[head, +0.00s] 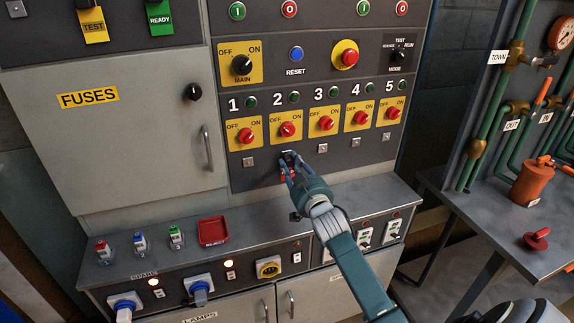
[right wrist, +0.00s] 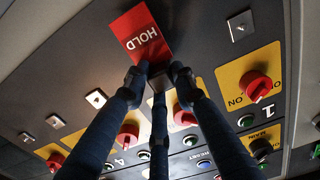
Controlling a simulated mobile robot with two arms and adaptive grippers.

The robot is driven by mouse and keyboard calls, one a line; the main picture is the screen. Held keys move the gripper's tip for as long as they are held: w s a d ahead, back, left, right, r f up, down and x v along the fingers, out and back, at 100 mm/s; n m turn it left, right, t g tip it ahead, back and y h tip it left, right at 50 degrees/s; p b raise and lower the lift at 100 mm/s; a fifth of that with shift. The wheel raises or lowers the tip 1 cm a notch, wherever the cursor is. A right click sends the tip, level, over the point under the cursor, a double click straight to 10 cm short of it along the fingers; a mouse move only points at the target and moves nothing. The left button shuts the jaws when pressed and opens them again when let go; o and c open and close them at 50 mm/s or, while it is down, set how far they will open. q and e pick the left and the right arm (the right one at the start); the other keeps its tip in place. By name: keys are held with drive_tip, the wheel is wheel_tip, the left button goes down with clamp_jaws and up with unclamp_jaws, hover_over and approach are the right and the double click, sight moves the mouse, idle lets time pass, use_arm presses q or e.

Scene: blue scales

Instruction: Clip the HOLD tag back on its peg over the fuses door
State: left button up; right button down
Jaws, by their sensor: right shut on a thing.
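My right gripper (head: 288,160) is at the panel just below the number 2 switch. It is shut on the red HOLD tag (right wrist: 140,35), whose white lettering appears upside down in the right wrist view. In the head view the gripper mostly hides the tag. The closed fingers also show in the right wrist view (right wrist: 157,75). The fuses door (head: 130,140) is shut, at left. My left gripper is out of view.
Numbered red switches (head: 326,123) line the panel above the gripper. The fuses door has a black knob (head: 193,92) and a handle (head: 207,148) that stick out. A ledge below bears a red tray (head: 212,231) and small coloured items. A pipe bench (head: 500,215) stands at right.

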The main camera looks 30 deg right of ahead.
sight(292, 164)
drive_tip(key=shift+p+v, duration=1.15)
drive_tip(key=shift+v, duration=1.1)
drive_tip(key=shift+d, duration=0.1)
drive_tip(key=s+a+n+y, duration=0.25)
drive_tip(key=s+a, duration=0.65)
drive_tip(key=a, duration=0.5)
drive_tip(key=s+a+r+y, duration=0.1)
drive_tip(key=s+a+r, duration=0.5)
drive_tip(key=s+a, duration=0.3)
drive_tip(key=shift+s, duration=0.95)
drive_tip(key=shift+y, duration=0.25)
